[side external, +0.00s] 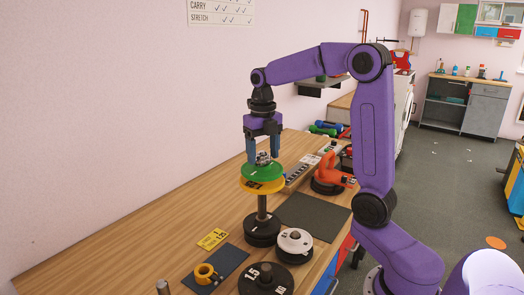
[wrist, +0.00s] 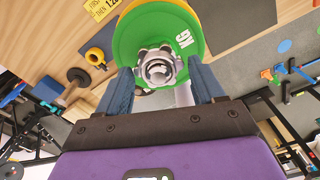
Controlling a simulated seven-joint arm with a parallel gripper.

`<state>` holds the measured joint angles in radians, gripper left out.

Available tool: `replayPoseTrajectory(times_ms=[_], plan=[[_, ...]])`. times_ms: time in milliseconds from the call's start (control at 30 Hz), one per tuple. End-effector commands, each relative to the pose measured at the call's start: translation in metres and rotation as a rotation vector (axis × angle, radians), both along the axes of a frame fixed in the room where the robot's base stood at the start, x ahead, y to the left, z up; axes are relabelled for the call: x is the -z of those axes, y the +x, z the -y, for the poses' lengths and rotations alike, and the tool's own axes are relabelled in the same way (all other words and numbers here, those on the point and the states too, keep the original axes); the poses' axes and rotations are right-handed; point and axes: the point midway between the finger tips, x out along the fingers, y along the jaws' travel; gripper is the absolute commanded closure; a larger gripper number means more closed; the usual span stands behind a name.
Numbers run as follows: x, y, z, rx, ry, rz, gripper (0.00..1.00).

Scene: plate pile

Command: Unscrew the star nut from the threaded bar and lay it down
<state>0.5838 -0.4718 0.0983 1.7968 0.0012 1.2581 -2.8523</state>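The silver star nut (side external: 264,157) sits at the top of the upright threaded bar (side external: 262,204), just above a green plate (side external: 256,174) and a yellow plate (side external: 256,186). In the wrist view the lobed nut (wrist: 146,54) shows from above with the bar end in its middle. My gripper (side external: 263,160) points down over the bar, with one blue finger on each side of the nut. In the wrist view my gripper (wrist: 160,70) is open, with a gap showing between each finger and the nut. The bar's thread is mostly hidden by the plates.
Black plates (side external: 262,228) lie at the bar's foot. A grey-topped disc (side external: 295,241) and a black plate (side external: 265,279) stand in front. A bare dark mat (side external: 318,214) is right of the bar. The wooden table's left side (side external: 150,225) is clear.

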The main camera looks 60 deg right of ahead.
Motion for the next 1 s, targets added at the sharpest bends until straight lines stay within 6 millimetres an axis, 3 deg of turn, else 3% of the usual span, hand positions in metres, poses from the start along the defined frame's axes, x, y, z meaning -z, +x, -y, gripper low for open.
replayPoseTrajectory(times_ms=[533,1000], plan=[[-0.0013,0.0023,0.0008,0.041,-0.003,0.01,0.18],[-0.0013,0.0024,0.0008,0.586,-0.006,0.01,0.18]])
